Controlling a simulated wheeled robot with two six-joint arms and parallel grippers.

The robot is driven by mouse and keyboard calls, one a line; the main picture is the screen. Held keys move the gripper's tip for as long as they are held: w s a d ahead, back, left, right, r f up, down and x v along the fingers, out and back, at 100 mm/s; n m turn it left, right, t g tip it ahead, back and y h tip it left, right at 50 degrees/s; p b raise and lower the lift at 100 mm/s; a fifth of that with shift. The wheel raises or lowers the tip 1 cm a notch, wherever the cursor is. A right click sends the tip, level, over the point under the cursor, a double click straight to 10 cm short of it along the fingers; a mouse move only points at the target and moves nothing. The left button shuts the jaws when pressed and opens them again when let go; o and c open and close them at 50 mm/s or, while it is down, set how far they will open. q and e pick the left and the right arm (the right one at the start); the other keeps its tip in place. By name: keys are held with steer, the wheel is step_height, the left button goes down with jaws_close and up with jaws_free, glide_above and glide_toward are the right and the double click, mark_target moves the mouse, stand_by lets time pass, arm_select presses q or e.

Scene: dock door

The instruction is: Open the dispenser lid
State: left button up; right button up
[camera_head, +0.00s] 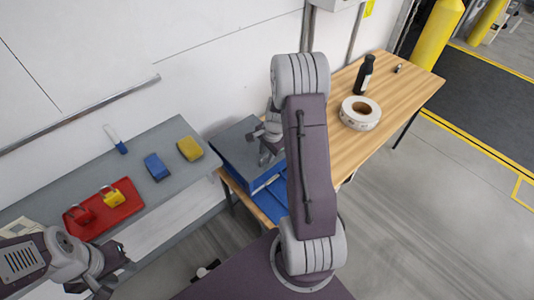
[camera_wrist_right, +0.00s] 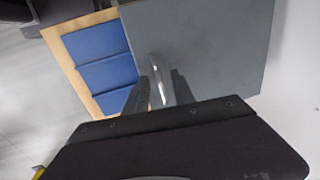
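The dispenser (camera_head: 232,163) is a blue box with a flat grey lid (camera_head: 232,140), standing at the near-left end of the wooden table against the wall. The lid looks closed. In the right wrist view the grey lid (camera_wrist_right: 215,45) fills the upper middle, with a silver handle (camera_wrist_right: 158,78) near its edge. My right gripper (camera_head: 266,156) is over the lid's right side. Its fingers (camera_wrist_right: 160,85) are apart, one on each side of the handle; contact is unclear. My left gripper (camera_head: 112,280) is low at the left, away from the dispenser; its fingertips are unclear.
Blue panels (camera_wrist_right: 102,62) lie beside the lid on the wooden table (camera_head: 405,85). A grey shelf (camera_head: 80,170) at left bears a red tray (camera_head: 125,216) with padlocks, plus blue and yellow blocks.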

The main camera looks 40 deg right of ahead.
steer(key=shift+d, duration=0.1)
jaws_close()
stand_by(1.2)
